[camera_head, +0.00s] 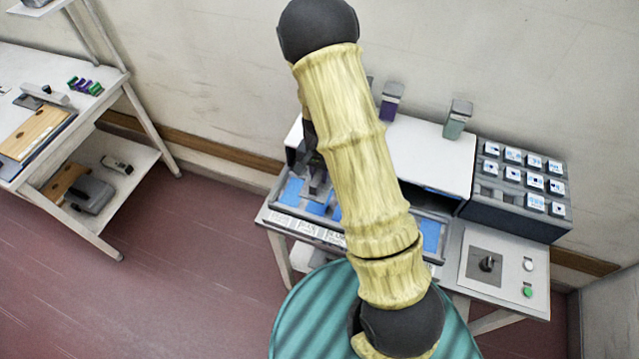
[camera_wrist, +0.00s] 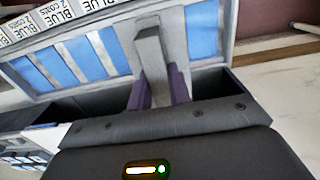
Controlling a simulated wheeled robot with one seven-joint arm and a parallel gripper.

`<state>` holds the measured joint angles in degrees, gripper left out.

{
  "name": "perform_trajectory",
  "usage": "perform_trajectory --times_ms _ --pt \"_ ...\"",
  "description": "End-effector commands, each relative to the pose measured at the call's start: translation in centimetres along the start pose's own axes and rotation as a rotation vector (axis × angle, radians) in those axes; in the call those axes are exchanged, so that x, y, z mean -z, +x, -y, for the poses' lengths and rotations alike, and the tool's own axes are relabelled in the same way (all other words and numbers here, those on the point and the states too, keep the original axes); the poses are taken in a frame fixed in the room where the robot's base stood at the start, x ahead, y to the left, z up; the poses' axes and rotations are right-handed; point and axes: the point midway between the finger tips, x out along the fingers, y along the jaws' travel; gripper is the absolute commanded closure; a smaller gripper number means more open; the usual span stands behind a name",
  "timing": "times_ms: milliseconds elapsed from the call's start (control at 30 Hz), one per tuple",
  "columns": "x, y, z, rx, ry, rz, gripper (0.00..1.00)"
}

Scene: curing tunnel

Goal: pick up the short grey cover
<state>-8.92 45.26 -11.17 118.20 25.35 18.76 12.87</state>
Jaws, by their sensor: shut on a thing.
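My gripper (camera_wrist: 158,88) is shut on a grey bar-like piece, which I take to be the short grey cover (camera_wrist: 151,58). It stands out from between two purplish finger parts in the wrist view. It shows against the blue-floored slots of a grey tray (camera_wrist: 222,45); I cannot tell whether it touches the tray. In the head view, my gripper (camera_head: 318,178) is a dark shape at the left part of the tray, largely behind my arm. I cannot make out the cover clearly there.
A white-topped unit (camera_head: 430,155) stands behind the tray. A purple block (camera_head: 390,107) and a green block (camera_head: 455,125) stand along its back. A dark rack of labelled blocks (camera_head: 515,200) and a switch panel (camera_head: 495,265) are at right. A shelved bench (camera_head: 130,160) is at left.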

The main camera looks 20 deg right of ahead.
Motion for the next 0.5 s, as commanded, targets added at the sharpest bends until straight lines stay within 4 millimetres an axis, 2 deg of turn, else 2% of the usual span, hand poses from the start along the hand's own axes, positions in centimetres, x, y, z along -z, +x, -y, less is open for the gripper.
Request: perform_trajectory --times_ms 167,500 --pt "-0.03 -0.96 -0.01 0.000 0.000 0.000 1.00" --pt "-0.02 -1.01 -0.02 0.000 0.000 0.000 1.00"
